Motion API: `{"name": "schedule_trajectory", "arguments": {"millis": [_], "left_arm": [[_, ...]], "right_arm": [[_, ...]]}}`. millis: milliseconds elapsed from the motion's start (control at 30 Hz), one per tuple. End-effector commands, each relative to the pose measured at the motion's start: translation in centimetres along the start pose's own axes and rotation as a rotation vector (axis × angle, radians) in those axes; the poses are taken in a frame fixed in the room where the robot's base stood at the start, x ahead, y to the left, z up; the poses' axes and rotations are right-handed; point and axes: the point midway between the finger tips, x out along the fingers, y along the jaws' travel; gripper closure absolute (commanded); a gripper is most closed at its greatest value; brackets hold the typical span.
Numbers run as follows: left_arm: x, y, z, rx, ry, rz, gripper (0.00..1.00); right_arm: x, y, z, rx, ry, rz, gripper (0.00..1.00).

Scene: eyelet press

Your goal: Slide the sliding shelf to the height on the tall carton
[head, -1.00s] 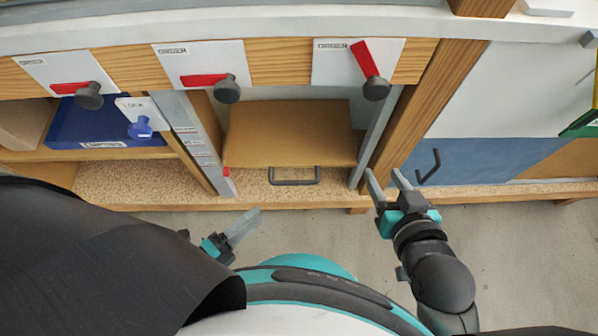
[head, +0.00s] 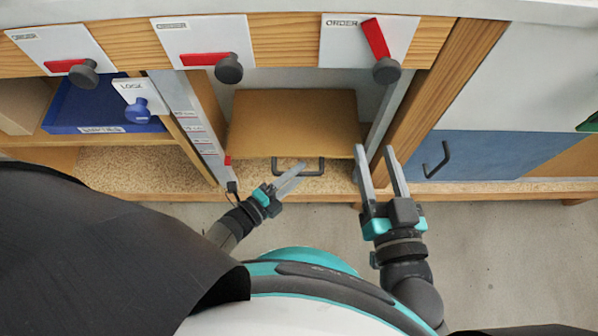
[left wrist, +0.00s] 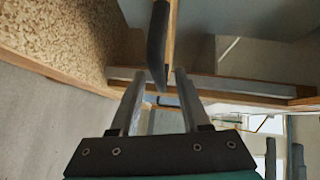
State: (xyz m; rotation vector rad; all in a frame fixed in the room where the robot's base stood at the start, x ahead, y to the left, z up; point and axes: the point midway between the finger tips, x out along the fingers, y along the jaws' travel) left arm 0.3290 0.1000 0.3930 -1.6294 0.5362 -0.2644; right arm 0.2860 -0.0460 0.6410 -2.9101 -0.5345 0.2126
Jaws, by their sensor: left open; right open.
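The sliding shelf (head: 295,120) is a brown board in the middle bay, with a dark bar handle (head: 321,168) on its front edge. Beside it on the left stands a pale upright scale (head: 197,130) with printed labels and a red marker (head: 228,160) near its lower end. My left gripper (head: 301,169) is open, its fingertips at the handle. In the left wrist view the handle (left wrist: 157,45) lies ahead of the open fingers, near the gap between their tips; contact is unclear. My right gripper (head: 373,153) is open and empty by the bay's right post. I cannot identify a tall carton.
Order cards with red levers and dark knobs line the beam above; one lever (head: 375,40) is tilted upright. A LOCK plate with a blue knob (head: 137,110) is left of the scale, before a blue bin (head: 75,117). A blue panel with a hook handle (head: 437,160) is at right.

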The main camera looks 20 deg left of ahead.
Motion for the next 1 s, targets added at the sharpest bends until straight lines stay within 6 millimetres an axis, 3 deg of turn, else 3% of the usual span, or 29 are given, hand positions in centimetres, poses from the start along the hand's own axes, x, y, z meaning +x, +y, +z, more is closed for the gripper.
{"name": "schedule_trajectory", "arguments": {"millis": [500, 900, 1000], "left_arm": [[1.11, -0.04, -0.02, -0.001, 0.000, -0.001, 0.54], [1.07, -0.04, -0.01, -0.001, 0.000, -0.001, 0.97], [1.07, -0.04, -0.01, -0.001, 0.000, -0.001, 1.00]], "right_arm": [[-0.28, -0.36, -0.30, 0.013, 0.053, -0.008, 0.50], [-0.27, -0.35, -0.27, 0.012, 0.051, -0.008, 0.50], [-0.27, -0.35, -0.26, 0.012, 0.051, -0.008, 0.50]]}}
